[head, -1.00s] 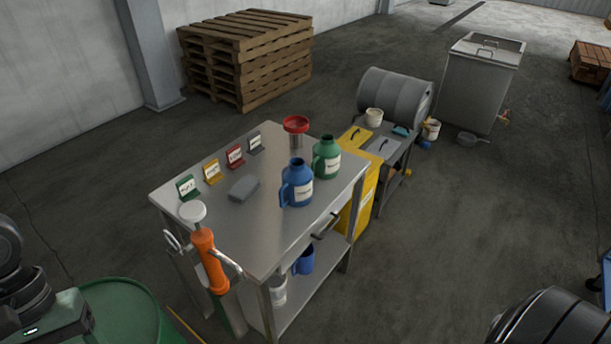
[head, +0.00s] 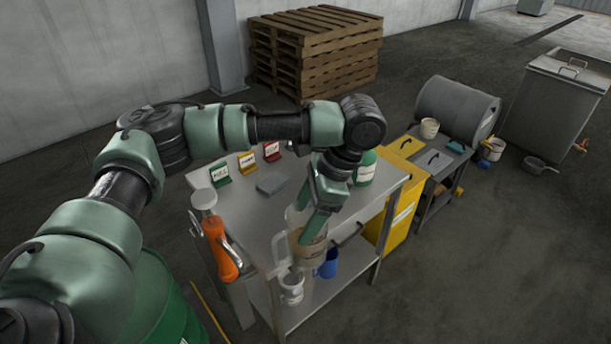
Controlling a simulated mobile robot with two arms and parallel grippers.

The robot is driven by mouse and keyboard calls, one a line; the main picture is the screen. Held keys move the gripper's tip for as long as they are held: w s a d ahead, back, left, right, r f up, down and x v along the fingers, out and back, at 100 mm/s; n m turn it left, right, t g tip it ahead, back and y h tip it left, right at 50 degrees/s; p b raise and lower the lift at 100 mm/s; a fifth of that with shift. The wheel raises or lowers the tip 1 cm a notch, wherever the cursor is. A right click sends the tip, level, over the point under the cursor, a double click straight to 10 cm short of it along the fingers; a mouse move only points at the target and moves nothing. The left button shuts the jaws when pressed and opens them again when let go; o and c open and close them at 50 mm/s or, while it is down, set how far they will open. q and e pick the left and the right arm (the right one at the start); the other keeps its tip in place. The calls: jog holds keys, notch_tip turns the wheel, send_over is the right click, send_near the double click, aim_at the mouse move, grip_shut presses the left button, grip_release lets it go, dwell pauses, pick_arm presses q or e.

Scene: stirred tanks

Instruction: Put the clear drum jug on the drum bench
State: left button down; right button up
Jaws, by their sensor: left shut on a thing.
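The clear drum jug (head: 307,248), see-through with brownish contents or label and a side handle, hangs about upright at the front edge of the steel table. My left gripper (head: 312,224) reaches down into its top and is shut on it. Whether the jug touches the table edge I cannot tell. The low grey bench (head: 437,172) beside the lying grey drum (head: 455,105) appears to be the drum bench; it stands to the right, beyond the yellow cabinet. My right gripper is not in view.
A white pot (head: 429,128) and a teal item (head: 455,147) occupy the bench top. A yellow cabinet (head: 402,205) stands between.

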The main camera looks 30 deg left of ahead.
pick_arm(q)
jog(key=w+a+r+m+t+h, duration=0.1)
jog(key=w+a+r+m+t, duration=0.3)
jog(key=w+a+m, duration=0.55)
jog(key=w+a+r+m+t+h, duration=0.2)
jog(key=w+a+r+m+t, duration=0.3)
jog(key=m, duration=0.7)
notch_tip(320, 180, down, 22)
jog(key=s+a+g+p, duration=0.1)
jog(key=g+p, duration=0.1)
jog(key=shift+r, duration=0.2)
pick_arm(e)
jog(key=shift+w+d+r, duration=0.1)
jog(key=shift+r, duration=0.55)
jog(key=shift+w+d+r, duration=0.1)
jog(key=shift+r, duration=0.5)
pick_arm(q)
jog(key=shift+c, duration=0.9)
grip_release()
jog(key=shift+f, duration=0.1)
jog(key=v, duration=1.2)
jog(key=shift+d+b, duration=0.2)
jog(key=shift+b, duration=0.2)
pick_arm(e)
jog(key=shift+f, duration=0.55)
